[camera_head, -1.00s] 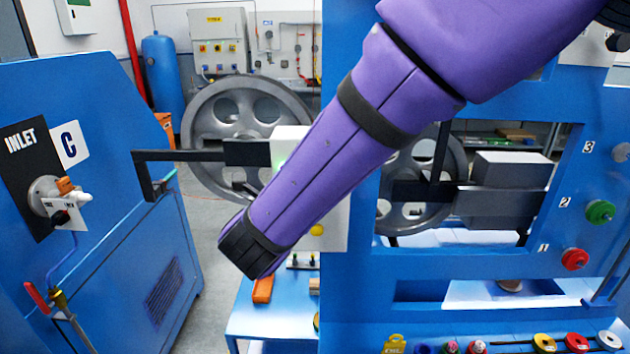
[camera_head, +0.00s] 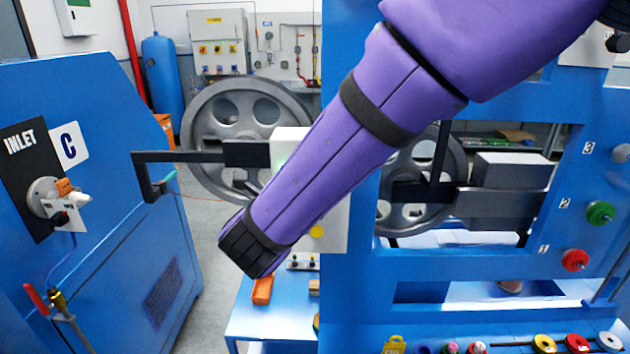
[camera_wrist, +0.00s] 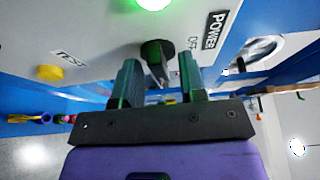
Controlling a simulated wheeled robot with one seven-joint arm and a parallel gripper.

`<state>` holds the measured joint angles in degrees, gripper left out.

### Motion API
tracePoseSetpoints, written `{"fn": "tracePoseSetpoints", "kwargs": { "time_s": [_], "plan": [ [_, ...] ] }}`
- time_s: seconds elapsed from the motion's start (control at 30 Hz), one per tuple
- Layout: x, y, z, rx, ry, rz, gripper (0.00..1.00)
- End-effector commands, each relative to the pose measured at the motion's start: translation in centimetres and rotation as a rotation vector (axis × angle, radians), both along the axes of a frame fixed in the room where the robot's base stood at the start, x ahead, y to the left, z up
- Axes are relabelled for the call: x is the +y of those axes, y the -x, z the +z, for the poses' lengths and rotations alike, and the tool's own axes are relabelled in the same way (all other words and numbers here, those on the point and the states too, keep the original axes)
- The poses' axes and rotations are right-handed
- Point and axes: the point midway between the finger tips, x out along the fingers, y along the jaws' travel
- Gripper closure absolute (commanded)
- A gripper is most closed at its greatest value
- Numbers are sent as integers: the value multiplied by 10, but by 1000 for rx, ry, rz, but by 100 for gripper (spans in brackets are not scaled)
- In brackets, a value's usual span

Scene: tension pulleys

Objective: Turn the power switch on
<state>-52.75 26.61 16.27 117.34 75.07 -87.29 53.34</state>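The power switch (camera_wrist: 154,54) is a black rotary knob on a light panel, beside a black POWER label (camera_wrist: 214,30). A lit green lamp (camera_wrist: 154,3) is above it in the wrist view. My gripper (camera_wrist: 158,78) is open, with one finger on each side of the knob and visible gaps between. I cannot tell how deep the knob sits between the fingers. In the head view my purple arm covers the switch and gripper; part of the white panel (camera_head: 335,218) shows beside it.
A yellow TEST button (camera_wrist: 50,73) is on the same panel, left of the switch. A blue machine (camera_head: 95,200) with an INLET plate stands at the left. A blue frame with pulleys and coloured knobs is at the right. A blue bench (camera_head: 262,322) is below the arm.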

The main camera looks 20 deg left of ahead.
Motion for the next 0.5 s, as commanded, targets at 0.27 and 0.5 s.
{"fn": "tracePoseSetpoints", "kwargs": {
  "time_s": [0.27,0.5],
  "plan": [
    [3,12,0,0,1,3,62],
    [10,54,0,0,0,5,62]
  ]
}}
